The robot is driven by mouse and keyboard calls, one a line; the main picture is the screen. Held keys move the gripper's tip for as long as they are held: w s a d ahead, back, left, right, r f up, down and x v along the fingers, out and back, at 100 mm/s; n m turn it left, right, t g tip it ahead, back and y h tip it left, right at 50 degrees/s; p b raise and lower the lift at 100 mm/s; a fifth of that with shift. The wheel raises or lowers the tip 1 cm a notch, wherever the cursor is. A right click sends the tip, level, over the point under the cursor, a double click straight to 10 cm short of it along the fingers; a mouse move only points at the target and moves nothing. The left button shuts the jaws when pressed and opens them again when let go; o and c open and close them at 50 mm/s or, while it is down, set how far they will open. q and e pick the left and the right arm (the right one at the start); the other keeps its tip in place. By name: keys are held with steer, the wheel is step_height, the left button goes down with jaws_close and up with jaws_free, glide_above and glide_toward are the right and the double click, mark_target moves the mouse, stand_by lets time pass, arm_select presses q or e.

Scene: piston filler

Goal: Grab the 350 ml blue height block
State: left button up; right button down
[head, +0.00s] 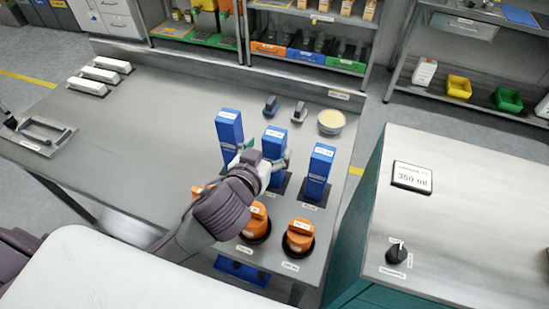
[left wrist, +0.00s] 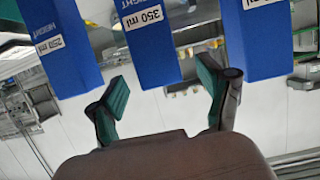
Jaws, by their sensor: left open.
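Three upright blue height blocks stand in a row on the workbench. The middle one (head: 275,142) reads 350 ml in the left wrist view (left wrist: 148,40). The left block (head: 230,132) and the right block (head: 319,170) stand on either side of it. My left gripper (head: 264,160) is open in front of the middle block, with a finger toward each side. In the left wrist view its green-padded fingers (left wrist: 162,98) are spread below the 350 ml block, and nothing is between the pads. The middle block's lower part is partly hidden by the gripper. My right gripper is not in view.
Orange round parts (head: 299,237) sit in front of the blocks, partly behind my arm. A round container (head: 331,122) and two small dark-topped items stand behind. A cabinet to the right carries a 350 ml sign (head: 412,177) and a black knob (head: 397,254).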

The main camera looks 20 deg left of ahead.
arm_select(q)
steer(key=p+x, duration=0.1)
steer(key=x, duration=0.3)
steer(key=shift+d+r, duration=0.1)
steer(key=shift+w+f, duration=0.2)
steer(key=shift+w, duration=0.05)
steer(key=shift+s, duration=0.1)
steer(key=shift+c, duration=0.5)
steer(key=shift+r, duration=0.1)
jaws_close()
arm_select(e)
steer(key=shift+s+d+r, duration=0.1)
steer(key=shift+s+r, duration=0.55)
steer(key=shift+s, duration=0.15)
